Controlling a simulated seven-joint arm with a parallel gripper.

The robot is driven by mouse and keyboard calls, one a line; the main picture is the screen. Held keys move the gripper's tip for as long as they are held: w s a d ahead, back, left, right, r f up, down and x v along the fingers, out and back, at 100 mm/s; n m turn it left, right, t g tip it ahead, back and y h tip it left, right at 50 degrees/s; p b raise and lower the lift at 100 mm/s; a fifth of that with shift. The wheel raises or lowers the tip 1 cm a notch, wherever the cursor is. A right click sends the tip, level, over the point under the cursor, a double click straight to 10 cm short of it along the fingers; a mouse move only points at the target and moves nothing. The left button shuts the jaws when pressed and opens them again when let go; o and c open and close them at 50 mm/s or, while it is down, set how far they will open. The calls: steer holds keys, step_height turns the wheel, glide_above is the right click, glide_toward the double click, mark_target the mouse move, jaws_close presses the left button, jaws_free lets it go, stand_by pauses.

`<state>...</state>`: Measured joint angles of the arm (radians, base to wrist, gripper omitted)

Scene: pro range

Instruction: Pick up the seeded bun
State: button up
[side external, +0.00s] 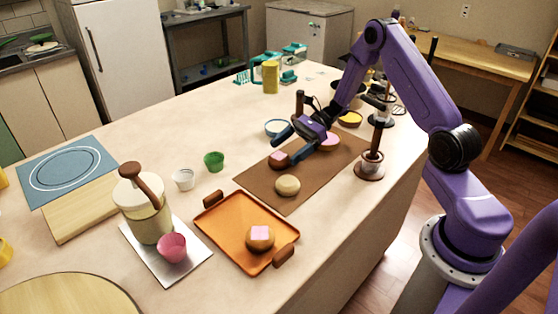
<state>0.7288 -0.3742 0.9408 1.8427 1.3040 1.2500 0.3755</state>
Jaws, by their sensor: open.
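Several bun-like items are in the side external view, and seeds are too small to make out on any of them. A pale round bun (288,185) sits on the brown mat (258,180), near its front. A darker bun with a pink top (279,159) lies behind it on the mat. A pink round item (330,141) is further back, partly hidden by my gripper. My gripper (292,145) is open, its blue fingers pointing down and left over the mat by the darker bun. I see nothing between the fingers, and cannot tell its exact height.
An orange tray (228,216) holds a brown bun with a pink square (260,238). A brown stand (370,165) rises close right of the mat. A green cup (214,161), a white cup (184,179) and a blue-rimmed bowl (277,127) stand left of the mat.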

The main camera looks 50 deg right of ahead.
mark_target(278, 155)
steer(key=x, duration=0.4)
steer(key=shift+w+f, duration=0.1)
steer(key=shift+c, duration=0.3)
steer(key=c, duration=1)
